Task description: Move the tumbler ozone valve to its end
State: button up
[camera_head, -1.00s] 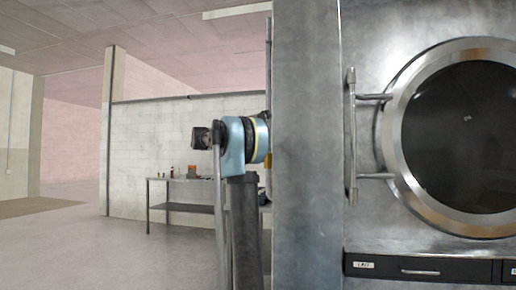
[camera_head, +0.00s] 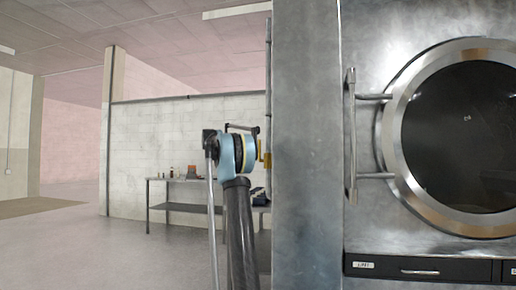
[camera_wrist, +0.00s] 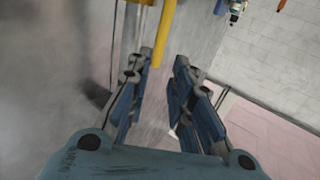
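In the wrist view, a yellow bar (camera_wrist: 164,34), which looks like the valve's handle, comes down from the top edge. My gripper (camera_wrist: 162,66) has its two blue-padded fingers spread apart. The bar's lower end lies between the fingertips in the picture, closer to the left finger. I cannot tell whether they touch. In the head view, a small yellow part (camera_head: 267,158) shows at the left edge of the steel machine, beside my arm's wrist. My gripper's fingers cannot be made out clearly there, and the rest of the valve is hidden.
The steel washer (camera_head: 306,140) fills the right side, with a round dark door (camera_head: 463,135) and a vertical bar handle (camera_head: 351,138). A metal table (camera_head: 180,208) with small items stands behind my arm. The floor at the left is clear.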

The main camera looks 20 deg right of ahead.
aim_at(260, 144)
jog(key=x, duration=0.9)
jog(key=shift+d, duration=0.15)
jog(key=shift+c, duration=0.6)
grip_shut()
